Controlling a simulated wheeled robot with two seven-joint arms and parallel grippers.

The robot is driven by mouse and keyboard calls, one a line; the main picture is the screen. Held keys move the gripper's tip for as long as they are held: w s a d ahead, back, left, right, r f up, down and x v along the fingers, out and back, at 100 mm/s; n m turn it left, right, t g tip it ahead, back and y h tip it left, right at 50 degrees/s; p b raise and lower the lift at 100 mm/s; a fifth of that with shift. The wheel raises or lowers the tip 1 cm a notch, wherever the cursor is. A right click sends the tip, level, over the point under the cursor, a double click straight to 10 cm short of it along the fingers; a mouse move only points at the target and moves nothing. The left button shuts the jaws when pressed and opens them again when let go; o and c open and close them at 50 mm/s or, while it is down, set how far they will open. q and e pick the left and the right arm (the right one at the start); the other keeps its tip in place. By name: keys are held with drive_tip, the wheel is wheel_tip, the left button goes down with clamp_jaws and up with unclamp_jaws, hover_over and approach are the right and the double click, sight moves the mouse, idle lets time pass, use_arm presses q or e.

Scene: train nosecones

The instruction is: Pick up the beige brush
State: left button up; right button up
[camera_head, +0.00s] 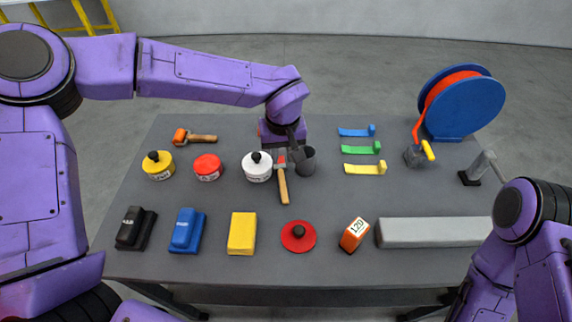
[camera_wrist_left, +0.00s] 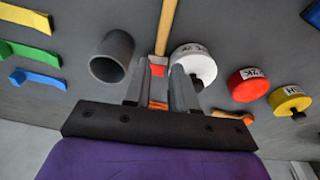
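The beige brush (camera_head: 283,189) lies on the grey table, its beige handle toward the front edge and its red band toward the back. In the left wrist view its handle (camera_wrist_left: 165,28) runs up and away from the gripper. My left gripper (camera_head: 296,149) is over the red-banded end of the brush, fingers pointing down. In the left wrist view the gripper (camera_wrist_left: 158,75) is open, with the red part showing between its two fingers. Contact cannot be told. The brush's far end is partly hidden by the fingers. My right gripper is out of view; only its arm shows.
A dark grey cup (camera_head: 306,163) stands close right of the brush, and a white can (camera_head: 257,170) close left. An orange-headed wooden-handled tool (camera_head: 199,138) lies back left. Bare table surrounds the handle's end.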

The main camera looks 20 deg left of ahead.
sight(282, 177)
use_arm(q)
drive_tip(key=f, duration=0.1)
drive_tip(key=s+f, duration=0.1)
drive_tip(key=f, duration=0.1)
drive_tip(key=shift+s+a, duration=0.1)
drive_tip(key=shift+s, duration=0.05)
drive_tip(key=f, duration=0.1)
drive_tip(key=w+f+p, duration=0.1)
drive_tip(key=f, duration=0.3)
drive_tip(key=shift+w+f+p, duration=0.2)
drive_tip(key=shift+w+p, duration=0.1)
drive_tip(key=shift+s+r, duration=0.1)
drive_tip(key=shift+s, duration=0.15)
drive_tip(key=shift+w, duration=0.1)
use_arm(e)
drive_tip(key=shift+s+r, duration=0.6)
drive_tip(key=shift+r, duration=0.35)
use_arm(q)
clamp_jaws()
